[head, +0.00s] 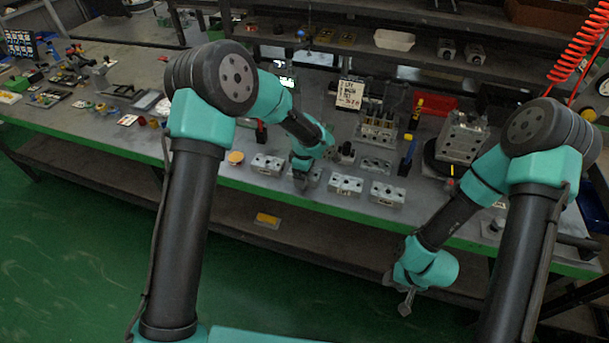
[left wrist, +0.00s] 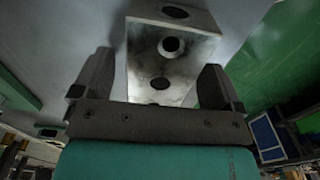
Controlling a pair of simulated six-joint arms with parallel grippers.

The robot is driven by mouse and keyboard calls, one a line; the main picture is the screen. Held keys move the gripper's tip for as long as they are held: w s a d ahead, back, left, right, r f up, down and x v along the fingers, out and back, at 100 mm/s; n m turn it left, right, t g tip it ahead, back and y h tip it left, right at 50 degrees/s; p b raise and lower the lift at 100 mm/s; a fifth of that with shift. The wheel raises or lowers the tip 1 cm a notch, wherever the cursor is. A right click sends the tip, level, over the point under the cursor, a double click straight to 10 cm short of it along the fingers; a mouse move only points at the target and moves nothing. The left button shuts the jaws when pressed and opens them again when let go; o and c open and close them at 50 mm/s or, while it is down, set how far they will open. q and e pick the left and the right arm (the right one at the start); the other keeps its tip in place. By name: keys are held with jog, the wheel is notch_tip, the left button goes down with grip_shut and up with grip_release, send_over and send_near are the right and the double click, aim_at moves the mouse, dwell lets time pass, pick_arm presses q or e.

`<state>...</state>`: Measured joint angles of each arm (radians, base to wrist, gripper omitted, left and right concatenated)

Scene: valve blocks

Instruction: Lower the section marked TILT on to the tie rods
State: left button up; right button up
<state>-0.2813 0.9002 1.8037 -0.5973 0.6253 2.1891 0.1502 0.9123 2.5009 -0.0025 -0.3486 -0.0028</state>
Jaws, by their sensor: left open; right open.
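A row of grey metal valve sections lies along the front of the bench: one at the left (head: 267,164), one in the middle (head: 345,185) and one at the right (head: 387,194). My left gripper (head: 301,178) is over another section in that row, which it partly hides. In the left wrist view this section (left wrist: 186,44) shows round holes and lies between the two open fingers, not gripped. I cannot read a TILT mark on any section. A metal assembly with upright parts (head: 378,128), perhaps the tie rods, stands behind the row. My right gripper (head: 406,303) is open and empty, low in front of the bench.
A written card (head: 350,93) stands behind the assembly. A larger metal block (head: 461,137) sits on a dark round base at the right. A red bin (head: 437,103) and yellow and blue upright tools are close by. Small parts crowd the bench's left end.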

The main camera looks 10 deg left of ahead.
pick_arm(q)
jog(key=c, duration=1.3)
jog(key=shift+r, duration=0.15)
jog(key=shift+r, duration=0.45)
notch_tip(320, 180, up, 3)
jog(key=shift+f, duration=0.15)
jog(key=s, duration=0.5)
jog(key=s+d, duration=0.1)
jog(key=s, duration=0.4)
jog(key=s+d+r, duration=0.1)
jog(key=s, duration=0.5)
jog(key=shift+r, duration=0.1)
jog(key=shift+w, duration=0.2)
